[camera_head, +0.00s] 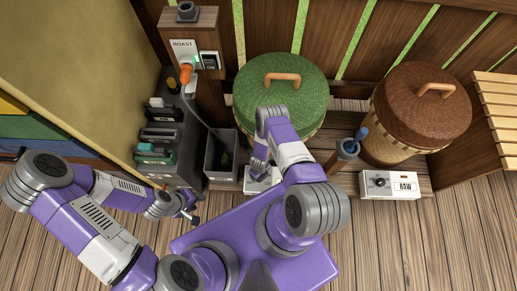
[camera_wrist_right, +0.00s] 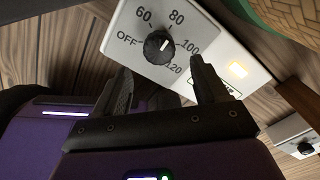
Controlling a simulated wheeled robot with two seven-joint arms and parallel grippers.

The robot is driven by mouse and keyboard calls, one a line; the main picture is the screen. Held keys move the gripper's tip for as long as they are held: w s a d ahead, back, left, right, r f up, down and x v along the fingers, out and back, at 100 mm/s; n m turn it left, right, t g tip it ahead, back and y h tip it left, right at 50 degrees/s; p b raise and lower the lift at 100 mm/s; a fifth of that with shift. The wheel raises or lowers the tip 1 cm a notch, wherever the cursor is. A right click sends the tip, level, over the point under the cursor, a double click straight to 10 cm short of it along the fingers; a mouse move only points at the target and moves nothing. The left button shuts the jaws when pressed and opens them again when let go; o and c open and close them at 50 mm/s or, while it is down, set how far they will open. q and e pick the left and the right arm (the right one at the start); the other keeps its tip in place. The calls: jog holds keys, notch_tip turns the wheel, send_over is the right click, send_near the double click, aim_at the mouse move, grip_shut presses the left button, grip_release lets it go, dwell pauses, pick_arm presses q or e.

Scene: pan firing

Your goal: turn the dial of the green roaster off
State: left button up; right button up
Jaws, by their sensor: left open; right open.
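The green roaster (camera_head: 283,95) is a round drum with a green lid and an orange handle, at the back centre of the head view. Its white control panel (camera_head: 262,182) is largely covered by my right arm there. In the right wrist view its black dial (camera_wrist_right: 159,47) shows OFF, 60, 80, 100 and 120 around it. The dial's white mark points up and right, roughly between 80 and 100. My right gripper (camera_wrist_right: 161,72) is open, its fingertips near the dial's lower side, one to each side. Contact cannot be told. My left gripper (camera_head: 187,212) is open and empty at the lower left.
A brown roaster (camera_head: 422,105) with a RAW panel (camera_head: 390,185) stands at the right. A cup with a blue-handled tool (camera_head: 348,148) stands between the roasters. A grey bin (camera_head: 221,157) and a tool rack (camera_head: 165,135) are at the left.

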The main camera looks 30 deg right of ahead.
notch_tip(320, 180, down, 6)
jog(key=b, duration=0.2)
jog(key=shift+r+b, duration=0.1)
jog(key=shift+b, duration=0.2)
jog(key=c, duration=1.1)
